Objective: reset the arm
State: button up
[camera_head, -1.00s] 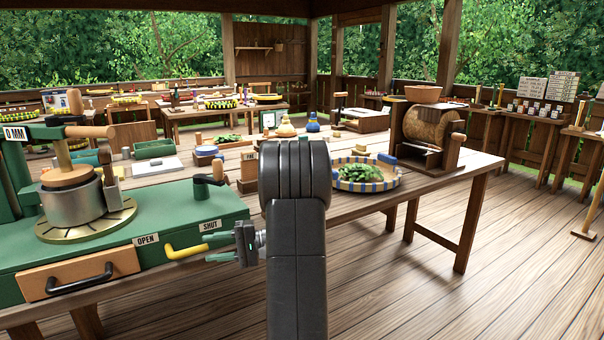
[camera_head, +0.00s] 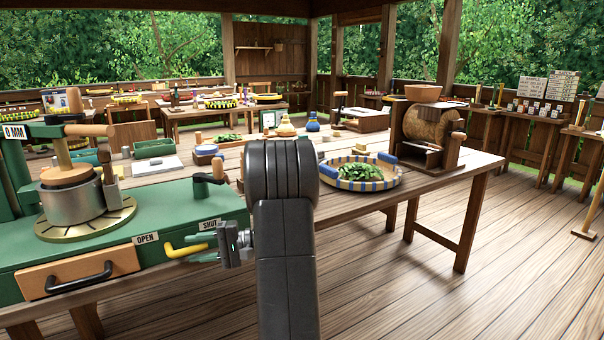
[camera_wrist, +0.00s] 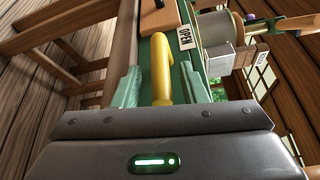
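My gripper (camera_head: 203,247) is in the head view at the front edge of the green press (camera_head: 165,215), its green fingers pointing left. It is open, with the end of a yellow lever (camera_head: 180,251) near the fingertips. In the wrist view, the two green fingers (camera_wrist: 160,75) stand apart on either side of the yellow lever (camera_wrist: 161,60). I cannot tell whether either finger touches it. The lever sits below the OPEN (camera_head: 146,238) and SHUT (camera_head: 209,225) labels. My dark arm fills the lower middle of the head view.
The press carries a metal pot (camera_head: 72,203) and has a wooden drawer (camera_head: 80,274) in front. A basket of leaves (camera_head: 388,181) and a wooden drum device (camera_head: 432,135) stand on the table to the right. The floor (camera_head: 400,290) at lower right is clear.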

jog(key=shift+s+a+r+h+p, duration=0.15)
jog(key=shift+a+h+p, duration=0.1)
jog(key=shift+a, duration=0.25)
jog(key=shift+a+r+h+p, duration=0.15)
jog(key=shift+a+p, duration=0.1)
jog(key=shift+a, duration=0.2)
jog(key=shift+d+n+t+h, duration=0.1)
jog(key=shift+n+t+h, duration=0.2)
jog(key=shift+s+d+f, duration=0.1)
